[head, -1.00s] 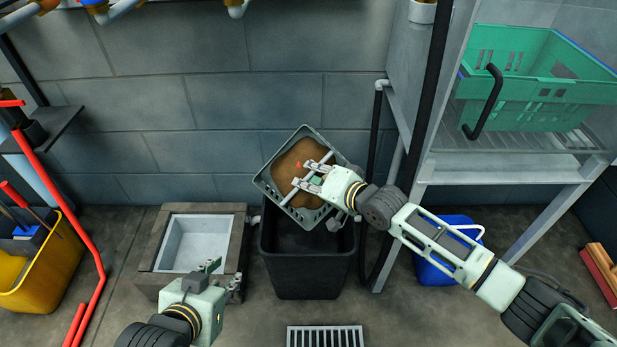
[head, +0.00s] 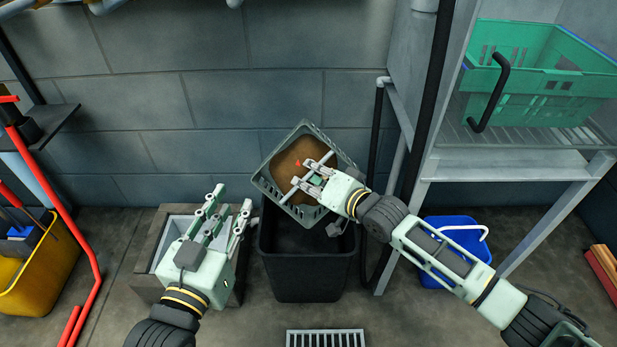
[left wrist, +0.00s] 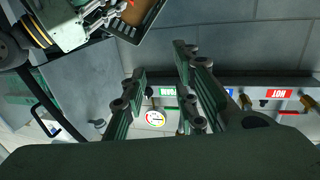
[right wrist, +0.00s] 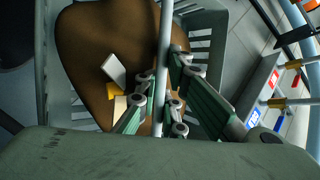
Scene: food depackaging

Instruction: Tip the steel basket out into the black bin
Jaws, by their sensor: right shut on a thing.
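The steel basket (head: 268,180) is grey with slotted walls and hangs tilted above the black bin (head: 306,270). A brown mass (head: 292,160) fills much of it. In the right wrist view, the brown mass (right wrist: 90,45) has small white and yellow pieces on it. My right gripper (head: 306,180) is shut on the basket's bar handle (right wrist: 163,60), which crosses the basket's opening. The visible inside of the bin looks dark and empty. My left gripper (head: 222,205) is open and empty, over the sink, left of the bin and apart from the basket.
A wood-framed sink (head: 150,285) stands left of the bin. A shelf rack at right holds a green crate (head: 540,75). A blue bucket (head: 455,235) stands below it. A yellow bucket (head: 30,275) and a red rail (head: 85,235) are at far left. A floor grate (head: 325,338) lies in front.

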